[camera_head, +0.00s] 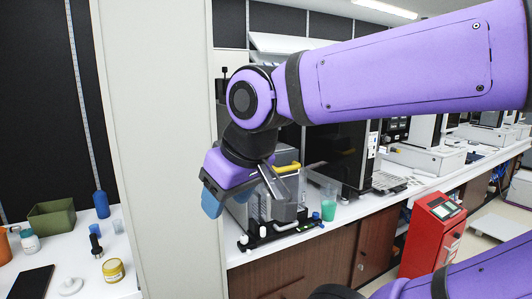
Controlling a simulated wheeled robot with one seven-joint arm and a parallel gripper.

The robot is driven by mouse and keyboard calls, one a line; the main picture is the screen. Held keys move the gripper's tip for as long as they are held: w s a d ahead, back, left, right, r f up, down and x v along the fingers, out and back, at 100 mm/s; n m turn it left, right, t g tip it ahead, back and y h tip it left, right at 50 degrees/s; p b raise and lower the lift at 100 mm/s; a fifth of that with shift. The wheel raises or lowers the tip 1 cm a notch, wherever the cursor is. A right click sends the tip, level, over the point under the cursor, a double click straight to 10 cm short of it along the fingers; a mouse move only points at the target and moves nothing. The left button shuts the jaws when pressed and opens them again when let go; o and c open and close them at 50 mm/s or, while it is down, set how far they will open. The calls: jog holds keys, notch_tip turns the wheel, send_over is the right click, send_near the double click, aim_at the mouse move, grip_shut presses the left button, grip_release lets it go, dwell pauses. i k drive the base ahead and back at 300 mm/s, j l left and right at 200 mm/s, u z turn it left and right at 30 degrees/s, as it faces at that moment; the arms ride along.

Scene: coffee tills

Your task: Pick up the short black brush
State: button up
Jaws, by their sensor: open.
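A short dark upright object (96,245) stands on the white counter at the lower left and looks like the short black brush, though it is too small to be sure. It stands close to a yellow jar. My gripper (238,196) hangs from the purple arm near the middle of the view, well to the right of that object and apart from it. Its jaws are open and nothing shows between them. The arm and gripper hide part of the grey machine behind.
A pale wall panel (155,150) stands between the left counter and the right one. The left counter holds a green bin (52,217), a blue bottle (101,204), a yellow jar (113,271) and a black slab (30,283). A red machine (431,235) stands right.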

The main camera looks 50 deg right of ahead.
aim_at(98, 252)
jog(key=i+j+z, duration=0.1)
jog(key=i+j, duration=0.15)
jog(key=i+j+z, duration=0.1)
jog(key=i+j, duration=0.15)
jog(key=j, duration=0.15)
jog(key=i+j+z, duration=0.1)
jog(key=i+j, duration=0.15)
jog(key=i+j+z, duration=0.1)
jog(key=i+j, duration=0.15)
jog(key=j, duration=0.2)
jog(key=i+j+z, duration=0.1)
jog(key=j, duration=0.3)
jog(key=i+j+z, duration=0.1)
jog(key=i+j, duration=0.25)
jog(key=i+j+z, duration=0.1)
jog(key=j, duration=0.35)
jog(key=i, duration=0.05)
